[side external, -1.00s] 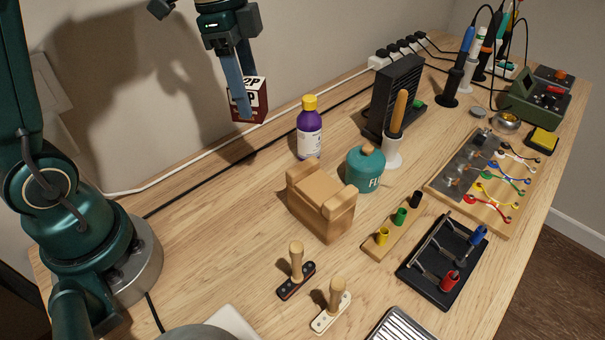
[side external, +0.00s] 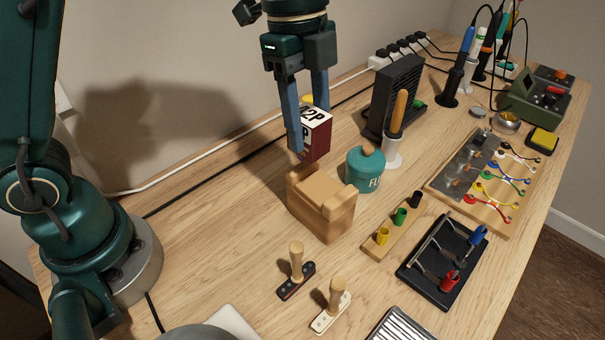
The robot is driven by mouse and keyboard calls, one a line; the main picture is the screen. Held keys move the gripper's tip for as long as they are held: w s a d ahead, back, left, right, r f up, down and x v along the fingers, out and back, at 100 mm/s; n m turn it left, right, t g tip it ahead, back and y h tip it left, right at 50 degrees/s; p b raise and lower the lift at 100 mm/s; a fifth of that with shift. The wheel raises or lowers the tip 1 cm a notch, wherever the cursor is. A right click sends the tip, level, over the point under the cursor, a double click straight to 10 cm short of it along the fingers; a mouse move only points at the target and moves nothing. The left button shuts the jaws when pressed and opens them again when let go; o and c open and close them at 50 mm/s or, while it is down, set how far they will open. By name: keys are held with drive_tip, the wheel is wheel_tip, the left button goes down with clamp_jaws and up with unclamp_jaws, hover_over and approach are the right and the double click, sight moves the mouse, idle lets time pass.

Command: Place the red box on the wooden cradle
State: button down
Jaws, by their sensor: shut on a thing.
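The red box (side external: 317,139) has dark red sides and a white top with black lettering. My gripper (side external: 307,138) is shut on it, with one blue finger in front of the box and the other behind. The wooden cradle (side external: 322,205) is a light wood block with raised ends, standing on the bench. The box is held just above the cradle's back end in the side view. A gap or contact between the two is hard to tell from this angle. The cradle's top between the raised ends looks empty.
A teal pot (side external: 364,172) stands close to the right of the cradle. A strip with coloured pegs (side external: 398,226) lies at right, and two wooden-handled tools (side external: 296,268) stand in front. Bench left of the cradle is clear.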

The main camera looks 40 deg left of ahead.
sight(323, 137)
drive_tip(key=shift+w+d+f, duration=0.1)
drive_tip(key=shift+d+f, duration=0.35)
drive_tip(key=shift+d, duration=0.2)
drive_tip(key=shift+d+f, duration=0.4)
drive_tip(key=shift+d, duration=0.2)
drive_tip(key=shift+f, duration=1.95)
drive_tip(key=shift+c, duration=1.8)
unclamp_jaws()
drive_tip(key=shift+f, duration=0.1)
